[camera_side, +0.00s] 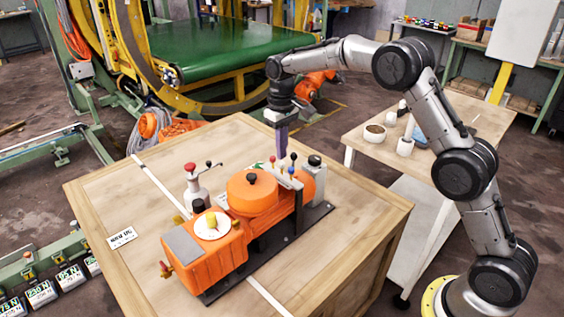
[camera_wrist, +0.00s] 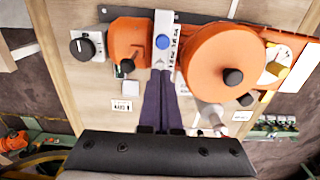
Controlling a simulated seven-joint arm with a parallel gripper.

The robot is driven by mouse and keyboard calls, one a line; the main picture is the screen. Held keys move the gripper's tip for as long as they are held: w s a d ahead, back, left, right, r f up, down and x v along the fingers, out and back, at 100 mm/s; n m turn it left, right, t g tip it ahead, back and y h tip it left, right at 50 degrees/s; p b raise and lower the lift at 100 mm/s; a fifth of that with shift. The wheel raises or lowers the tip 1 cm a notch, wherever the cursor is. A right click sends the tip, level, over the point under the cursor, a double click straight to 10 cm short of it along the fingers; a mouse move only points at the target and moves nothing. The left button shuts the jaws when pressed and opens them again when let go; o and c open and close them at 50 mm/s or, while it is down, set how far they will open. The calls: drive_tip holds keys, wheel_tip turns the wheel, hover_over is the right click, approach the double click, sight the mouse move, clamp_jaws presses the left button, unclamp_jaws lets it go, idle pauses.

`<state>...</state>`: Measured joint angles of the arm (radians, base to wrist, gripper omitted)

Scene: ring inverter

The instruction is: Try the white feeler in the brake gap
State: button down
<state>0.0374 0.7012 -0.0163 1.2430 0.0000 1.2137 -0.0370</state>
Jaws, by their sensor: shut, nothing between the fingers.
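An orange machine (camera_side: 218,247) with a round orange drum (camera_side: 251,192) and a black knob on top stands on a dark base plate. The drum also fills the upper right of the wrist view (camera_wrist: 226,52). A grey block (camera_side: 288,178) beside the drum carries small coloured knobs; its blue knob (camera_wrist: 162,42) shows in the wrist view. My gripper (camera_side: 282,158) points down just behind this block, its purple fingers shut and empty. In the wrist view the fingertips (camera_wrist: 163,72) lie close to the block. I cannot make out the white feeler or the brake gap for certain.
The machine sits on a wooden crate top (camera_side: 120,205) with a label card (camera_side: 121,237). A small lever device (camera_side: 195,190) stands left of the drum, and a grey dial unit (camera_side: 314,165) to its right. A side table (camera_side: 368,150) holds cups. The crate's left part is mostly clear.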

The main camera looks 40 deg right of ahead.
sight(282, 163)
drive_tip(key=shift+f, duration=2.05)
idle(3.6)
drive_tip(key=shift+r, duration=3.65)
